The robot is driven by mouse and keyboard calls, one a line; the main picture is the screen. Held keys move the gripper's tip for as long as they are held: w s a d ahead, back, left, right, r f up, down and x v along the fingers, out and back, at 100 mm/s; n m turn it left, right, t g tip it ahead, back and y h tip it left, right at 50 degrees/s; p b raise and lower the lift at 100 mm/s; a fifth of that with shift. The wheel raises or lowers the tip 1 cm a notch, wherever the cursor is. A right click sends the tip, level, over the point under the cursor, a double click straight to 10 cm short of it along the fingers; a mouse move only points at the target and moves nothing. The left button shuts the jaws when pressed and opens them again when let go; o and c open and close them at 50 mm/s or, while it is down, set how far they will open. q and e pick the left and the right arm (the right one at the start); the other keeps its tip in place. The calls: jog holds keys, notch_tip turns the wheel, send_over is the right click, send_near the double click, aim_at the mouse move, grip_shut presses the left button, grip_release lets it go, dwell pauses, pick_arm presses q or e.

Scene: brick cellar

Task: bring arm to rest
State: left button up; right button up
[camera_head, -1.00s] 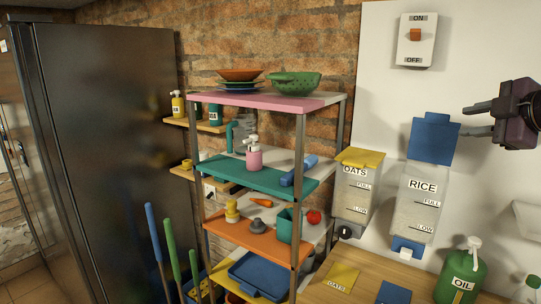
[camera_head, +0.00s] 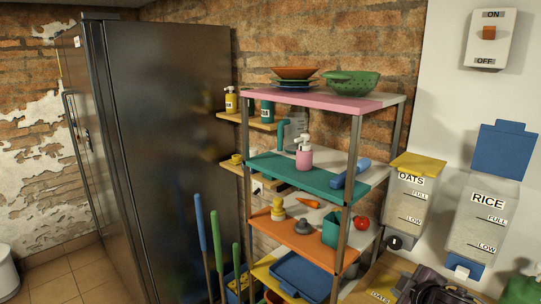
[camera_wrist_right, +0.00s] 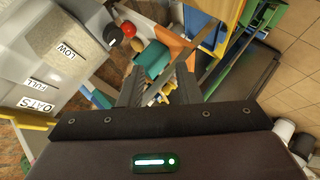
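My right gripper shows as a dark body (camera_head: 430,287) at the bottom right of the head view, low in front of the wooden counter and the dispensers. In the right wrist view its two dark fingers (camera_wrist_right: 158,75) stand apart with nothing between them, so it is open and empty. The shelf and its items show beyond the fingers, with no contact visible. My left gripper and left arm are not in either view.
A shelf rack (camera_head: 300,180) holding bowls, a pink bottle and several small items stands in the middle. A dark fridge (camera_head: 175,150) is left of it. Oats (camera_head: 410,205) and rice (camera_head: 482,225) dispensers hang at right. Brooms (camera_head: 202,225) lean low.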

jog(key=s+a+f+m+g+y, duration=0.1)
jog(key=s+a+f+m+g, duration=0.3)
jog(key=s, duration=0.4)
jog(key=s+a+f+m+g, duration=0.1)
jog(key=s+a+f, duration=0.3)
jog(key=s+a, duration=0.3)
jog(key=s+a+f+m+g+y, duration=0.1)
jog(key=s+a+f+m+g, duration=0.3)
jog(key=s, duration=0.4)
notch_tip(320, 180, down, 33)
jog(key=s+n+b, duration=0.2)
jog(key=b, duration=0.2)
jog(key=s+d+f+g+b, duration=0.1)
jog(key=s+d+f+b, duration=0.1)
jog(key=s+f, duration=1.7)
notch_tip(320, 180, down, 3)
jog(key=shift+s+d+r+b, duration=0.2)
jog(key=shift+s+d+b, duration=0.15)
jog(key=shift+d, duration=0.2)
